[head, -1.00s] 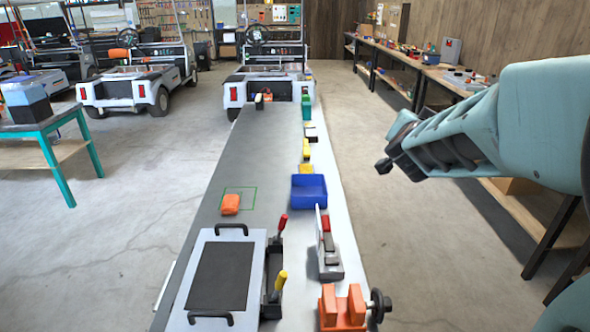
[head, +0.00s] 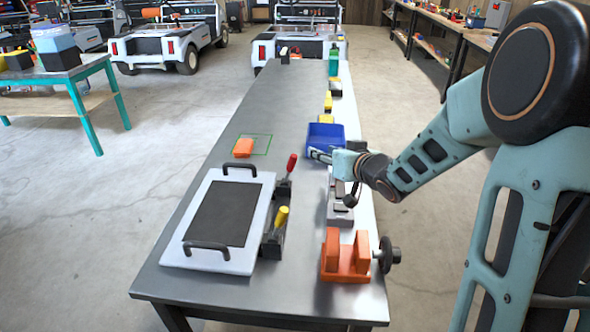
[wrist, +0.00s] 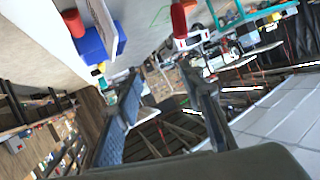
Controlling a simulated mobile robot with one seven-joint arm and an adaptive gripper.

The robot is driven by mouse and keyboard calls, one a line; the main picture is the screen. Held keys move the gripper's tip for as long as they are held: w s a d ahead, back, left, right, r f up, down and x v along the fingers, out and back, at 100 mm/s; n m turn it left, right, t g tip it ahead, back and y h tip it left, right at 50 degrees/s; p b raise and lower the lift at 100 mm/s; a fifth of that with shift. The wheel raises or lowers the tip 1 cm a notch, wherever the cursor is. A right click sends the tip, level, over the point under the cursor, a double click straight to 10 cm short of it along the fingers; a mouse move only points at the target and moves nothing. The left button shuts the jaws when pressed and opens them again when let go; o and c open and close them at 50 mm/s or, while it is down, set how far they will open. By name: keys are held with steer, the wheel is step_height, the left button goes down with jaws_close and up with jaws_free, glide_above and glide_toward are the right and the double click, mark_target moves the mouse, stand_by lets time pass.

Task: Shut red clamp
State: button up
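The red clamp (head: 291,165) stands at the right edge of the white panel fixture, its red handle raised and nearly upright. A red handle, apparently the same clamp's, shows at the top of the wrist view (wrist: 179,18). My gripper (head: 318,154) is above the table, right of the red clamp and in front of the blue bin, apart from the handle. In the wrist view my gripper's fingers (wrist: 165,88) are spread with nothing between them.
The white panel (head: 178,238) has two black handles. The blue bin (head: 326,139), a grey holder (head: 341,213) and an orange vise (head: 346,265) line the table's right side. An orange block (head: 243,148) lies at the green outline.

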mark_target(295, 163)
steer(key=shift+n+g+y, duration=0.5)
steer(key=shift+g+y, duration=0.3)
steer(key=shift+y, duration=0.1)
steer(key=w+a+f, duration=0.2)
steer(key=a, duration=0.1)
steer(key=w+a+f+b, duration=0.1)
steer(key=a+f, duration=0.2)
steer(key=w+a+f+b, duration=0.1)
steer(key=w+a+f, duration=0.1)
steer(key=a, duration=0.1)
steer(key=shift+w+f, duration=0.3)
jaws_close()
